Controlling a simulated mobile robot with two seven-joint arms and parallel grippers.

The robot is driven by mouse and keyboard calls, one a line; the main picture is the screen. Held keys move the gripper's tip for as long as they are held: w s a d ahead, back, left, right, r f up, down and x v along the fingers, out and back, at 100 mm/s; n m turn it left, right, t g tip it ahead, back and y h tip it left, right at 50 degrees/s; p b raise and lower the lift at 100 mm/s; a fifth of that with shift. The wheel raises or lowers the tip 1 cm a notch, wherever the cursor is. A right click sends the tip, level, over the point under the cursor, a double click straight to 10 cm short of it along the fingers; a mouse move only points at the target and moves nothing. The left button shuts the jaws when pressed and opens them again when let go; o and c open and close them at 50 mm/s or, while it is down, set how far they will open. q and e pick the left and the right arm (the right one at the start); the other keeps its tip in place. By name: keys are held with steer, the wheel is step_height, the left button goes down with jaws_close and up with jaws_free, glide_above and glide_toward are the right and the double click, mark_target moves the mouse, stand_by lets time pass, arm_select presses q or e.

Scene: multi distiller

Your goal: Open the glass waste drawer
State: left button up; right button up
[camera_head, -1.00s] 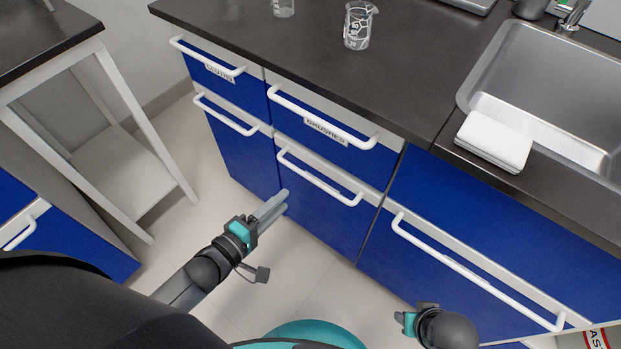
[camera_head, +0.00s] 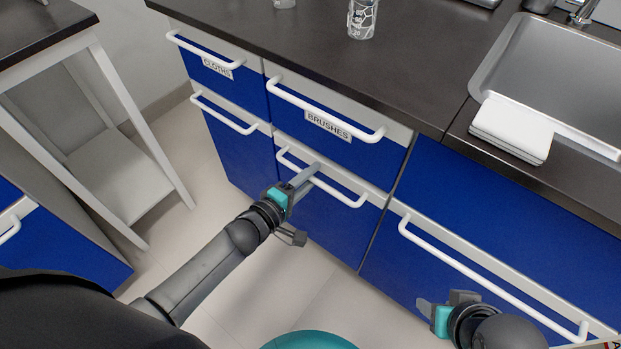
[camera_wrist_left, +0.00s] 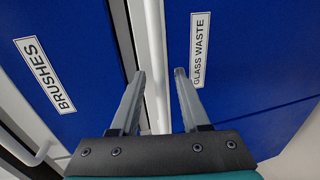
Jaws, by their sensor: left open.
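The glass waste drawer is the blue front (camera_head: 330,220) below the brushes drawer (camera_head: 340,145). Its "GLASS WASTE" label (camera_wrist_left: 200,45) reads clearly in the left wrist view. Its white bar handle (camera_head: 345,194) also shows in the left wrist view (camera_wrist_left: 153,40). My left gripper (camera_head: 316,168) is open at this handle. In the left wrist view, the open left gripper (camera_wrist_left: 160,73) has one finger on each side of the bar, with gaps visible. The drawer looks shut. My right gripper (camera_head: 428,308) is low in front of the wide drawer under the sink; its jaw opening is unclear.
The cloths drawer (camera_head: 205,72) is to the left, with another handled front (camera_head: 225,115) below it. A wide handled front (camera_head: 500,240) is to the right. A dark worktop (camera_head: 300,40) overhangs above. Open floor (camera_head: 290,290) lies in front; a white-framed table (camera_head: 130,140) stands left.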

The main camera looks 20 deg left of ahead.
arm_select(q)
steer(key=shift+w+d, duration=0.1)
steer(key=shift+w, duration=0.1)
steer(key=shift+c, duration=0.3)
jaws_close()
stand_by(1.1)
